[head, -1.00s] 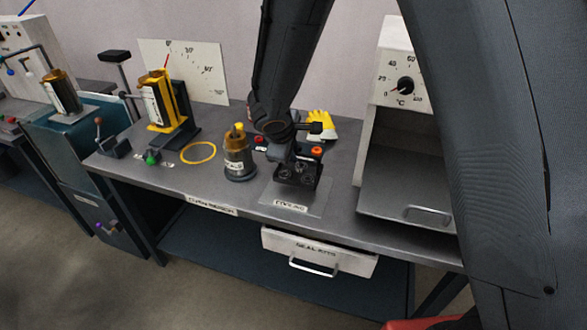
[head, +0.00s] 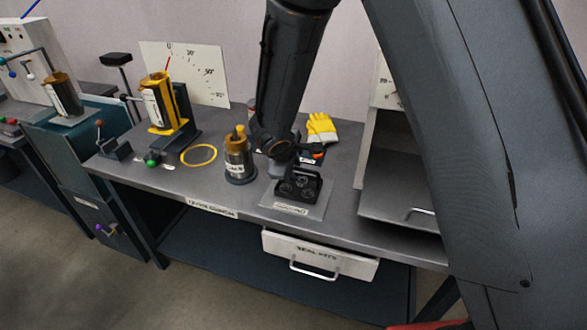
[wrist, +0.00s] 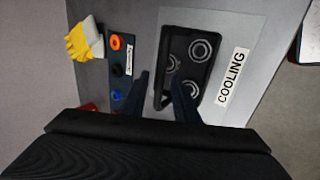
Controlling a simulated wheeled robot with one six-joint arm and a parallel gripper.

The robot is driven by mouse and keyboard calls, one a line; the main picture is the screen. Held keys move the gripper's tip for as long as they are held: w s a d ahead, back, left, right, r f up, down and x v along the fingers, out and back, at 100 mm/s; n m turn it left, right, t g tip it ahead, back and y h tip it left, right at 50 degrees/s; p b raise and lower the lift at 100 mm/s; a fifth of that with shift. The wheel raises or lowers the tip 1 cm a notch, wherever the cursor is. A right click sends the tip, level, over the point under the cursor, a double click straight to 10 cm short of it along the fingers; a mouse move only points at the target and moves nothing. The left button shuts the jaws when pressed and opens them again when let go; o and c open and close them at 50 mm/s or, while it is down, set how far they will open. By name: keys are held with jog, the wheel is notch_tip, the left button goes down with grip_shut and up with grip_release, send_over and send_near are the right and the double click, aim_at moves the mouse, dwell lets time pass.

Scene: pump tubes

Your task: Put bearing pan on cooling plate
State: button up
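The bearing pan (head: 298,186) is a small dark tray with several ring-shaped bearings in it. It appears to lie flat on the cooling plate (head: 283,211), a grey sheet labelled COOLING. In the wrist view the pan (wrist: 187,52) is within the plate's edges (wrist: 240,28), beside the label. My gripper (wrist: 161,80) is at the pan's handle end, its two dark fingers apart with the handle between them. In the head view my gripper (head: 284,165) is just behind the pan, its fingertips partly hidden.
A brass-topped canister (head: 238,160) stands left of the plate. A strip with orange, black and blue knobs (wrist: 120,68) and a yellow glove (head: 320,127) are behind it. An oven-like box (head: 398,185) stands to the right. A yellow ring (head: 186,162) lies farther left.

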jog(key=shift+r, duration=0.1)
jog(key=shift+a+r, duration=0.1)
jog(key=shift+r, duration=0.15)
jog(key=v, duration=1.2)
jog(key=s+d+f+m+g+y, duration=0.1)
jog(key=s+d+m+g, duration=0.4)
jog(key=s+d+m, duration=0.9)
jog(key=s+d+y, duration=0.1)
jog(key=s+d, duration=0.3)
jog(key=d, duration=0.2)
jog(key=shift+g, duration=0.3)
jog(key=shift+w+d, duration=0.1)
jog(key=shift+d, duration=0.05)
